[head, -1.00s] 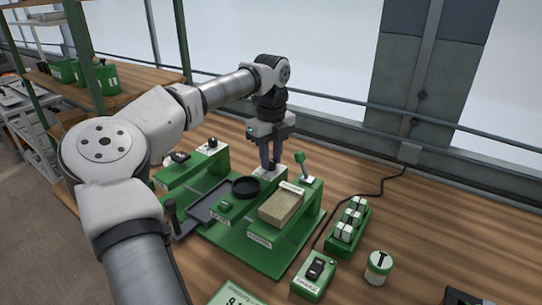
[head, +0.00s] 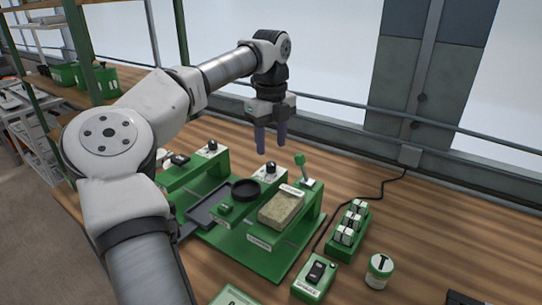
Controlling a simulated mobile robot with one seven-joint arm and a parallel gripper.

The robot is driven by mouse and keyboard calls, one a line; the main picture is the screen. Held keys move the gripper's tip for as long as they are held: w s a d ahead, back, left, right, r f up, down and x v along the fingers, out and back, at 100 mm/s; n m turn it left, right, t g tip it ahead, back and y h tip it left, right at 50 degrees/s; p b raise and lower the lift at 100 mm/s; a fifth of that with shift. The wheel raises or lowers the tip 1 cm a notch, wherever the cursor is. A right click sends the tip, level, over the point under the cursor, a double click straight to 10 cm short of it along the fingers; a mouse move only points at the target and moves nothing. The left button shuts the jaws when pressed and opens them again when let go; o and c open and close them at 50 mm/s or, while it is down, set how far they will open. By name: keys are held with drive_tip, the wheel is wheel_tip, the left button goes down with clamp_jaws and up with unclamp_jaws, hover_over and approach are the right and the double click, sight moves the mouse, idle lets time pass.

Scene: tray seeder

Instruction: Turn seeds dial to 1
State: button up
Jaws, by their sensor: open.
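The green tray seeder (head: 238,238) stands on the wooden bench. It carries a white-plated dial with a dark knob (head: 270,168) behind the round black dish, and a similar dial (head: 212,146) further left and back. The lettering is too small to read, so I cannot tell which is the seeds dial or what either is set to. My gripper (head: 271,146) is open and empty, pointing down above the dial behind the dish, apart from it. The knob shows below the fingers.
A green-handled lever (head: 301,164) stands just right of that dial. A tan block (head: 281,208) sits in front. A rack of white-topped pieces (head: 348,228), a switch box (head: 315,276) and a labelled jar (head: 379,270) stand to the right. The bench behind is clear.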

sight(271, 163)
wheel_tip(271, 163, up, 8)
drive_tip(key=shift+r, duration=0.25)
